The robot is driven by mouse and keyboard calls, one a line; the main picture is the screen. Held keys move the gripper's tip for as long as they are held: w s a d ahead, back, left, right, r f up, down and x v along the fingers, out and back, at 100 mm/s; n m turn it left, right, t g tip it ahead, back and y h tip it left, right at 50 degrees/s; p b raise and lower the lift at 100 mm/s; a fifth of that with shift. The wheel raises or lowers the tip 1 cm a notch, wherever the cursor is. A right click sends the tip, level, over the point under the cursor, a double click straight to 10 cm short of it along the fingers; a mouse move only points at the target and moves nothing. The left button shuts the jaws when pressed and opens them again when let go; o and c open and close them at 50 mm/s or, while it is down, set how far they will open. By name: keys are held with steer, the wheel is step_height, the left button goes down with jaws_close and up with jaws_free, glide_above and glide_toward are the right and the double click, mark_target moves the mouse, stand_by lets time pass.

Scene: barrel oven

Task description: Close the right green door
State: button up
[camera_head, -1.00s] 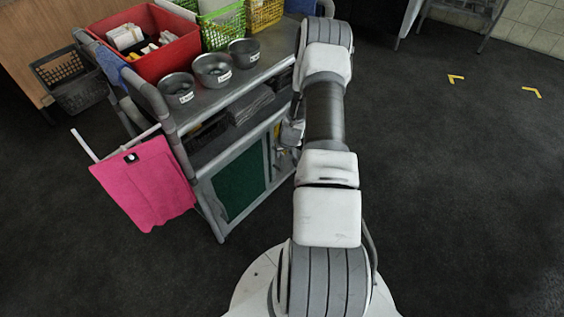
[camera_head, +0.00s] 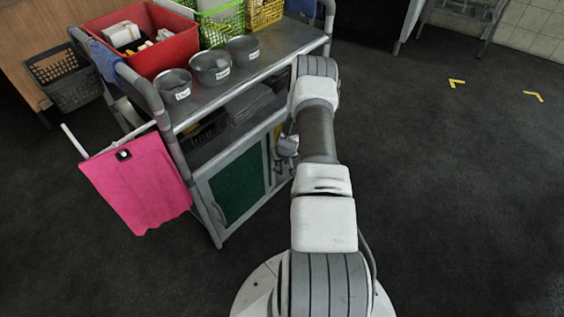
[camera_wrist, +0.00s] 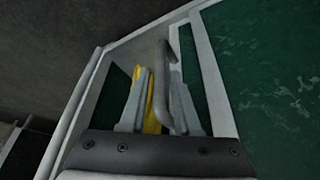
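In the head view, a green door panel (camera_head: 237,188) in a pale frame shows on the lower front of the metal cart. The right side of the cart front is largely hidden behind my arm. My gripper (camera_head: 284,148) is low by that side, partly hidden by the arm. In the wrist view, my gripper (camera_wrist: 158,85) has its two grey fingers apart. A bent grey handle (camera_wrist: 162,92) stands between them; firm contact is not clear. A yellow strip (camera_wrist: 151,112) shows beside the left finger. Green panels (camera_wrist: 265,65) in pale frames lie behind and right.
The cart top (camera_head: 215,92) holds a red bin (camera_head: 160,55), metal bowls (camera_head: 210,68) and green and yellow baskets. A pink cloth (camera_head: 140,185) hangs at the cart's left. A dark crate (camera_head: 65,80) is behind it.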

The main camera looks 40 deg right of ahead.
jaws_close()
stand_by(1.1)
